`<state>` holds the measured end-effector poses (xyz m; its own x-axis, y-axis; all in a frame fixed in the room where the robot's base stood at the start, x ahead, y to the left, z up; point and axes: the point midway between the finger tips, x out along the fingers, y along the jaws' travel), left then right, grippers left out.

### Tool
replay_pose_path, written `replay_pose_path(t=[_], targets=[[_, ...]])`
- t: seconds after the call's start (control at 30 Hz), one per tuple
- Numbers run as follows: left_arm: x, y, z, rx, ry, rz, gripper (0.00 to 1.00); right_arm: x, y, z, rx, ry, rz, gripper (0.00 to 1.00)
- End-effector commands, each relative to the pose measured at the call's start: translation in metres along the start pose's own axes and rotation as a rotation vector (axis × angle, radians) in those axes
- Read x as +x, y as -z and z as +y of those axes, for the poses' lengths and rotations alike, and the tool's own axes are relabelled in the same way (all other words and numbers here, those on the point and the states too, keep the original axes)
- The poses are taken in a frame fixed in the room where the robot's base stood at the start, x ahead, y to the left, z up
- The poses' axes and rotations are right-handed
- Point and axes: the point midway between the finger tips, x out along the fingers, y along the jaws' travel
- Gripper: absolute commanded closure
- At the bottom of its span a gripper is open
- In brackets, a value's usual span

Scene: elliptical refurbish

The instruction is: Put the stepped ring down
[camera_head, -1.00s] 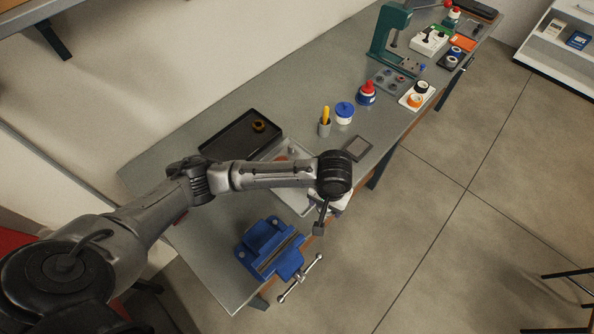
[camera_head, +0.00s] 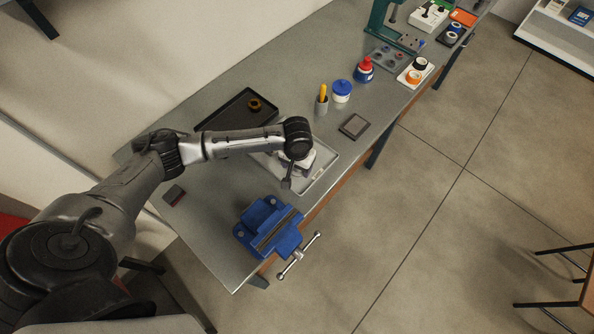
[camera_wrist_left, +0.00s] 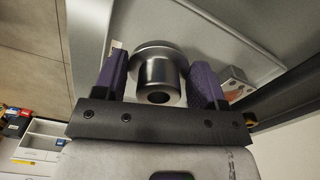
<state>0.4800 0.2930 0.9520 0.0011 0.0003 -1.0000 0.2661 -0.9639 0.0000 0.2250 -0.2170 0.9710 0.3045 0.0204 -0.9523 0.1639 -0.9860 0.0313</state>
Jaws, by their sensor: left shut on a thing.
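The stepped ring (camera_wrist_left: 158,75) is a shiny metal piece with a wide flange and a narrower bored barrel. In the left wrist view it sits between the two purple fingers of my left gripper (camera_wrist_left: 158,64), which is shut on it. In the head view my left gripper (camera_head: 287,184) hangs over the light grey tray (camera_head: 327,180) near the bench's front edge. The ring cannot be made out there, and my arm hides part of the tray. I cannot tell whether the ring touches the tray. My right gripper is not in view.
A blue vise (camera_head: 268,228) stands close in front of the tray. A black tray (camera_head: 225,119) with a brass-coloured ring (camera_head: 255,104) lies behind.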

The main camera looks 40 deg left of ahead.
Motion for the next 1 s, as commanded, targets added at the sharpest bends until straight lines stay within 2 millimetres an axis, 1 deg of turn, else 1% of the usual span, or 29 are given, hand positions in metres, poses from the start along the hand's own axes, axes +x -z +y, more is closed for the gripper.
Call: replay_pose_path(t=[0.3, 0.73, 0.77, 0.87, 1.0], targets=[[0.035, -0.001, 0.001, 0.000, 0.000, 0.000, 0.67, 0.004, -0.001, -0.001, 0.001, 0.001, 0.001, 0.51], [0.040, -0.001, 0.000, 0.000, 0.001, 0.000, 0.67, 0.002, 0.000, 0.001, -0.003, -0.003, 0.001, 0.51], [0.041, -0.001, 0.000, 0.000, 0.001, 0.000, 0.33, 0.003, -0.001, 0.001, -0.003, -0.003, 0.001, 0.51], [0.041, -0.001, 0.000, 0.001, 0.001, 0.000, 0.24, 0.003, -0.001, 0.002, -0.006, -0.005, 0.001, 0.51], [0.041, -0.001, 0.000, 0.000, 0.001, 0.000, 0.24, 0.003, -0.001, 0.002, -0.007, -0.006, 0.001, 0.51]])
